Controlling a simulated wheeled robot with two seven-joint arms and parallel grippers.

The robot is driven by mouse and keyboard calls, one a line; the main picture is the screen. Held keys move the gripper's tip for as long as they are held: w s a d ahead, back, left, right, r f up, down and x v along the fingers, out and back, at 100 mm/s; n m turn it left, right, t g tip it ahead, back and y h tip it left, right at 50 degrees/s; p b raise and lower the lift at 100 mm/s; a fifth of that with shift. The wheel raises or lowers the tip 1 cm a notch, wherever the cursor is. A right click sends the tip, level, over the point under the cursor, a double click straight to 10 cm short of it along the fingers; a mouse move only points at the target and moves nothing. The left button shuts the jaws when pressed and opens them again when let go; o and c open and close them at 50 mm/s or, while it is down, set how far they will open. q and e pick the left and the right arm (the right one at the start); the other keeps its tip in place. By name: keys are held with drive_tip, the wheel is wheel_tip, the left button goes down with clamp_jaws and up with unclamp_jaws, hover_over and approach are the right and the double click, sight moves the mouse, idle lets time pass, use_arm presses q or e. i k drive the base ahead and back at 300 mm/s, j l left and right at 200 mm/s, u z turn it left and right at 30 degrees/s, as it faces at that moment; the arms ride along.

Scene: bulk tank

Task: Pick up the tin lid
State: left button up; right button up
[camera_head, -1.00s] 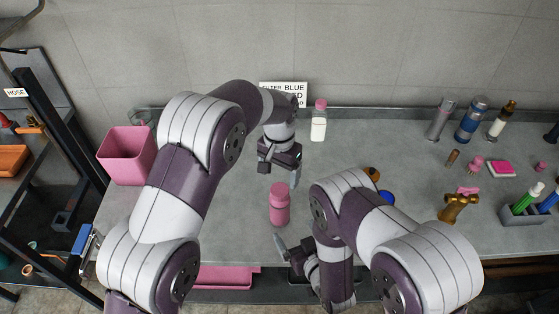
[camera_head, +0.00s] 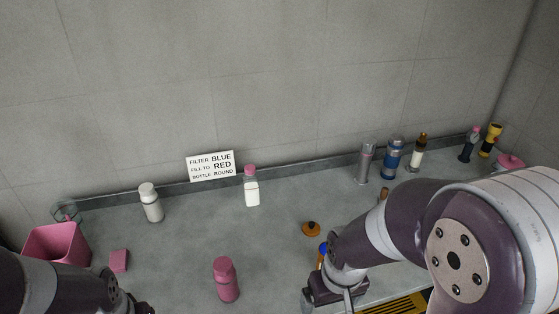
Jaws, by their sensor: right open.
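I cannot pick out a tin lid for sure. A small round blue thing (camera_head: 322,249) lies near the counter's front, partly hidden by my right arm. A brown piece with a knob (camera_head: 311,229) lies just behind it. A pink rounded thing with a raised top (camera_head: 510,161) is at the far right, partly cut off by my arm. My right gripper (camera_head: 322,293) is at the bottom centre, open, close in front of the blue thing; its fingers are partly out of frame. My left arm shows at the bottom left; its gripper is not visible.
A pink bottle (camera_head: 226,280) stands at the front centre. A white bottle (camera_head: 151,203) and a pink-capped bottle (camera_head: 251,190) stand by the wall. A pink bin (camera_head: 57,244) and pink block (camera_head: 119,261) are left. A blue flask (camera_head: 391,158) stands right. The middle counter is mostly clear.

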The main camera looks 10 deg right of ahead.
sight(312, 229)
drive_tip(key=z, duration=0.9)
drive_tip(key=k, duration=0.05)
